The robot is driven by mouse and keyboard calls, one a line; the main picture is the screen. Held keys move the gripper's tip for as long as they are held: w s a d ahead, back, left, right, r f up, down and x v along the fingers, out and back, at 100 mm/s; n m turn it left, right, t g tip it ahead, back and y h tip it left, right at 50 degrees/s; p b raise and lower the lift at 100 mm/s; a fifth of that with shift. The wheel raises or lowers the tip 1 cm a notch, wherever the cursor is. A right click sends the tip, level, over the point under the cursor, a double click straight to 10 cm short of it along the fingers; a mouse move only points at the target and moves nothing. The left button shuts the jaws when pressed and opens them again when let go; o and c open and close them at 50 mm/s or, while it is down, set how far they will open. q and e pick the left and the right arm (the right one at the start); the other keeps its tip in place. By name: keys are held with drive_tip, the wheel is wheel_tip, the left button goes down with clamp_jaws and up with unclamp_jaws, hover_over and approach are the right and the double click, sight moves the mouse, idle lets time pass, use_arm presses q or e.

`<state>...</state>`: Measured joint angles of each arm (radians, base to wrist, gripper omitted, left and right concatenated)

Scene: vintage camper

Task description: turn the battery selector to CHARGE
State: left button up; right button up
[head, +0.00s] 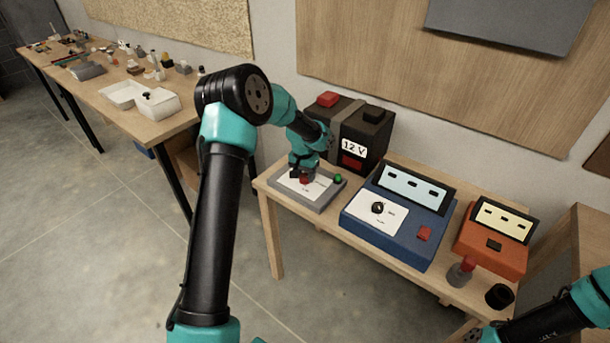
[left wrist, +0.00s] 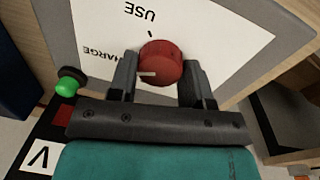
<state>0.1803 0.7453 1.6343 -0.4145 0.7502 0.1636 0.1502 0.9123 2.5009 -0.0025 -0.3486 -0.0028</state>
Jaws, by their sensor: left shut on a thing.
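The battery selector is a flat grey box (head: 318,203) with a white label plate on the left of the small table. Its red knob (left wrist: 163,62) sits between the fingers of my left gripper (left wrist: 157,84), which is shut on it; in the head view the gripper (head: 304,177) comes down over the knob. A white pointer line on the knob faces left in the wrist view, towards the CHARGE lettering (left wrist: 100,52), whose first letter is hidden by a finger. The USE lettering (left wrist: 140,12) is at the top. My right gripper is out of view.
A green button (head: 338,178) sits at the selector's corner. Behind stands a dark 12 V battery (head: 372,138). To the right are a blue instrument (head: 408,238), an orange one (head: 487,258) and small items at the front edge. A cluttered bench (head: 165,123) is at the left.

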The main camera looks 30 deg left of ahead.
sight(302, 175)
use_arm(q)
drive_tip(key=o, duration=0.9)
drive_tip(key=shift+o, duration=0.2)
wheel_tip(302, 175, up, 17)
drive_tip(key=a, duration=0.1)
drive_tip(key=shift+r, duration=0.2)
